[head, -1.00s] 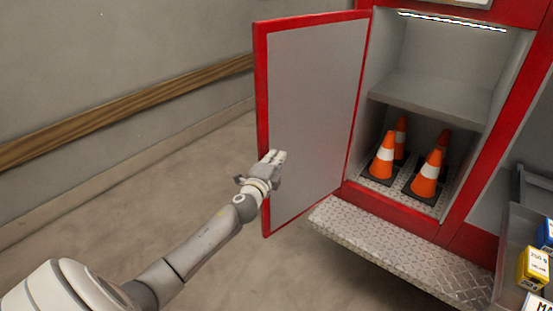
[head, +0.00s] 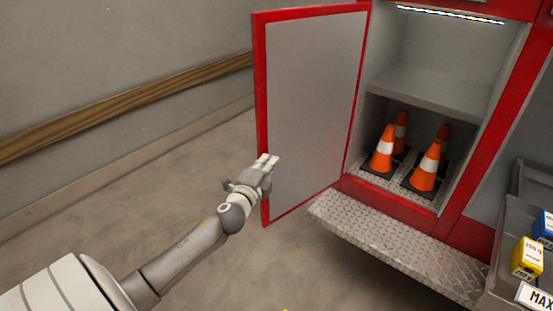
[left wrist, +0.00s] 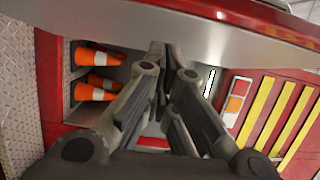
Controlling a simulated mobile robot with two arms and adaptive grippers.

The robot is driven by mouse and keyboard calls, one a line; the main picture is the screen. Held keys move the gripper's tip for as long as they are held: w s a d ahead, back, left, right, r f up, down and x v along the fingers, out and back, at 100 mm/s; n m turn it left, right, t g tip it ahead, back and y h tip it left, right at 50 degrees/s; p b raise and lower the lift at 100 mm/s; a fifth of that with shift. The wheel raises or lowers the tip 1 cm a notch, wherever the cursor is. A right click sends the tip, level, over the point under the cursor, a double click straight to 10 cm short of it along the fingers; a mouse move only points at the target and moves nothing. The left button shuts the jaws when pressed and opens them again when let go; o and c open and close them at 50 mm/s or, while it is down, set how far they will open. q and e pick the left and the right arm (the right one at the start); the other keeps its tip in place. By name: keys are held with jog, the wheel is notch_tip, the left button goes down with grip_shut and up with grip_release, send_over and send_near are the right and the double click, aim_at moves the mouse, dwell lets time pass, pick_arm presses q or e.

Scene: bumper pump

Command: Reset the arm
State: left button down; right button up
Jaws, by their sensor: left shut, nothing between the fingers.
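My left gripper (head: 266,163) is shut and empty. In the head view it overlaps the lower left part of the open cabinet door (head: 312,110), a grey panel with a red frame; I cannot tell if it touches it. In the left wrist view my left gripper (left wrist: 166,62) points toward the cabinet, with the door's grey face (left wrist: 215,35) across the top. My left arm reaches in from the lower left. My right gripper is not in view.
Several orange and white cones (head: 426,168) stand in the lower compartment of the red cabinet. A diamond-plate step (head: 390,245) juts out below it. At right, a grey tray holds a yellow box (head: 527,258). Floor at left is clear.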

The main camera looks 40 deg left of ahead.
pick_arm(q)
jog(key=shift+a+v, duration=0.15)
jog(key=shift+v, duration=0.7)
jog(key=shift+a+v, duration=0.2)
jog(key=shift+v, duration=0.65)
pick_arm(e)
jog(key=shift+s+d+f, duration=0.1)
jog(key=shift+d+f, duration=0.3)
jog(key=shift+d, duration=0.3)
pick_arm(q)
jog(key=shift+s, duration=0.15)
